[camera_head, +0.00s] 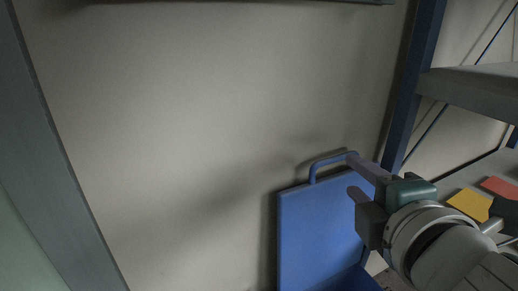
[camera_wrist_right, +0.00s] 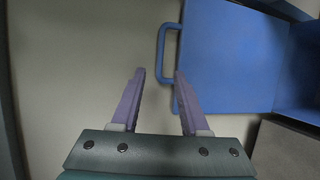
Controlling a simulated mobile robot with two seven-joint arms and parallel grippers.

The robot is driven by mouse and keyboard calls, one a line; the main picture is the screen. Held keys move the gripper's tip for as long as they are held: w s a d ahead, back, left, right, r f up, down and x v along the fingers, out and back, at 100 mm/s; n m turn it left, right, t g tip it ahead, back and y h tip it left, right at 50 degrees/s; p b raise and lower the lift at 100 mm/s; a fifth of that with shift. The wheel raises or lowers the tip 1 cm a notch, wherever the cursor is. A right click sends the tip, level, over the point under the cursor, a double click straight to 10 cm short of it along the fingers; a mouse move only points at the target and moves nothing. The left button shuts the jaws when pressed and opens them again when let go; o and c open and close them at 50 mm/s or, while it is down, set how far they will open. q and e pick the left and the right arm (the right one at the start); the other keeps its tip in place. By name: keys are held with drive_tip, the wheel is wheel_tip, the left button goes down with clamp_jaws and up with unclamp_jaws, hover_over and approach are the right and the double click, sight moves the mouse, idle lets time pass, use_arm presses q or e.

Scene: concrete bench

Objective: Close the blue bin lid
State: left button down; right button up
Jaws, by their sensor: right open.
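The blue bin lid (camera_head: 318,232) stands raised, close to upright, in the lower middle of the head view. A blue loop handle (camera_head: 328,162) sits on its top edge. In the right wrist view the lid (camera_wrist_right: 228,60) is at the upper right, with the handle (camera_wrist_right: 162,55) on its left edge. Part of the blue bin (camera_wrist_right: 300,75) shows at the right edge there. My right gripper (camera_head: 350,174) is open, its fingers beside the handle in the head view. In the wrist view its fingertips (camera_wrist_right: 158,72) lie near the handle, with the right fingertip close to it; contact is unclear. My left gripper is out of view.
A shelf rack with a dark blue post (camera_head: 412,85) and grey shelves (camera_head: 475,88) stands at the right. Yellow (camera_head: 470,204) and red (camera_head: 500,187) flat pieces lie on the lower right surface. A bare wall (camera_head: 190,120) is behind the lid.

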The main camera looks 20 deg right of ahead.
sight(335, 161)
drive_tip(key=b+x, duration=0.3)
drive_tip(key=x, duration=0.5)
drive_tip(key=shift+w+d+f, duration=0.1)
drive_tip(key=shift+w+d, duration=0.05)
drive_tip(key=shift+w, duration=0.2)
drive_tip(key=shift+c, duration=0.2)
drive_tip(key=c, duration=0.3)
clamp_jaws()
idle(0.4)
